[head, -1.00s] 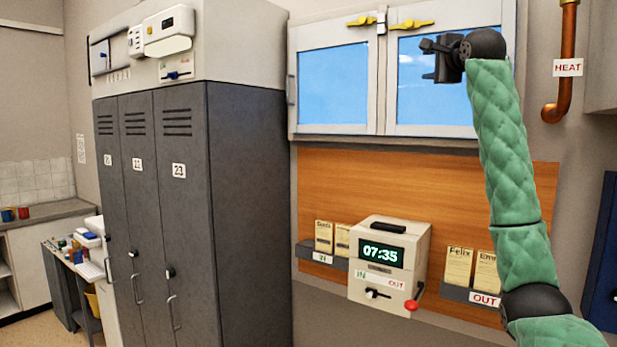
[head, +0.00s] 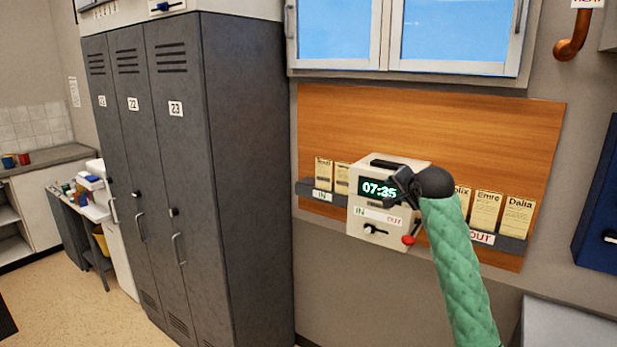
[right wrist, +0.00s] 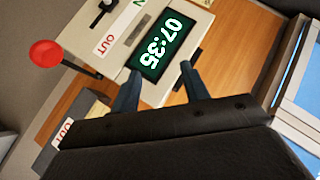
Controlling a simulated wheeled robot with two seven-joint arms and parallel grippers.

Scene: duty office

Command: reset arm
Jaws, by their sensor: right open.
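My right gripper (head: 398,190) is in front of the time clock (head: 360,208) on the wooden board in the head view. In the right wrist view its two fingers (right wrist: 158,82) are apart with nothing between them, pointing toward the clock's green 07:35 display (right wrist: 166,45). I cannot tell whether they touch the clock. My green right arm (head: 460,260) comes up from the lower right and covers part of the board and the OUT rack. My left gripper is not in view.
The clock's red-knobbed lever (head: 408,240) is close below my right gripper. An IN rack (head: 322,195) and an OUT rack (head: 500,240) hold cards either side. Grey lockers (head: 250,180) stand left, a blue cabinet (head: 600,200) right, and a window (head: 455,32) above.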

